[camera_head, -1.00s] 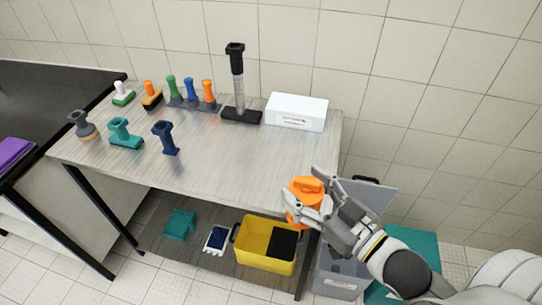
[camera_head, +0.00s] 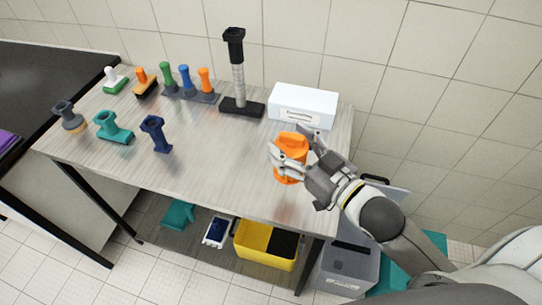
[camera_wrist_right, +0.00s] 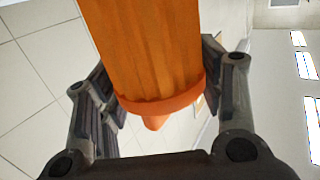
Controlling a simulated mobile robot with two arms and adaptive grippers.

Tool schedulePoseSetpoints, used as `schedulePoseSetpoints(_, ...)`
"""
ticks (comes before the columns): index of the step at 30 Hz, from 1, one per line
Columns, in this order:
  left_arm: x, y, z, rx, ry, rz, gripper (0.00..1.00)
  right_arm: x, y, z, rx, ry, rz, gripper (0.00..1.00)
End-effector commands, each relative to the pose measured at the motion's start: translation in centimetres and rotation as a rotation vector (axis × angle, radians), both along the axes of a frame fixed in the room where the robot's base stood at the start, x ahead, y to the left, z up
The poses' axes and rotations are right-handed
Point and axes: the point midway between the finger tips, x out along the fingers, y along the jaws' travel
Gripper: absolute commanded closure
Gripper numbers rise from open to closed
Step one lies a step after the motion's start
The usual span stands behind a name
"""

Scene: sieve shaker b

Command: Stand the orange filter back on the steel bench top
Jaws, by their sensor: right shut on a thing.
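The orange filter (camera_head: 291,142) is a ribbed orange cylinder with a raised top. In the head view it is upright at the right end of the steel bench top (camera_head: 215,165). My right gripper (camera_head: 290,162) is shut around its sides. Whether its base touches the bench is hard to tell. In the right wrist view the filter (camera_wrist_right: 145,45) fills the upper middle, between the two fingers of the right gripper (camera_wrist_right: 155,85). My left gripper is not in view.
A white box (camera_head: 302,105) stands behind the filter. A black stand with a column (camera_head: 239,85) and several coloured handled tools, including a navy one (camera_head: 156,133), stand farther left. A yellow bin (camera_head: 262,245) is on the lower shelf. The bench's middle front is clear.

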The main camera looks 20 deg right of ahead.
Motion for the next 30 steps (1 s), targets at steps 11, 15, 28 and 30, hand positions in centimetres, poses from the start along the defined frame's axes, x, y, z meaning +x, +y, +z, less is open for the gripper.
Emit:
schedulePoseSetpoints(11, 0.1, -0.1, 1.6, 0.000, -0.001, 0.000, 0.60, 5.7, 1.8, -4.7, 0.002, -0.008, 0.000, 0.79)
schedulePoseSetpoints(15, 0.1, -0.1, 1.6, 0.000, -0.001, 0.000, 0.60, 6.4, 2.0, -5.7, 0.003, -0.009, 0.001, 0.79)
schedulePoseSetpoints(28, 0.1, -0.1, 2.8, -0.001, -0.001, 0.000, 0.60, 6.9, 2.3, -9.5, 0.002, -0.008, 0.001, 0.79)
schedulePoseSetpoints(30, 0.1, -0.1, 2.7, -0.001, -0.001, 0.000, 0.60, 6.9, 2.3, -9.6, 0.002, -0.008, 0.001, 0.79)
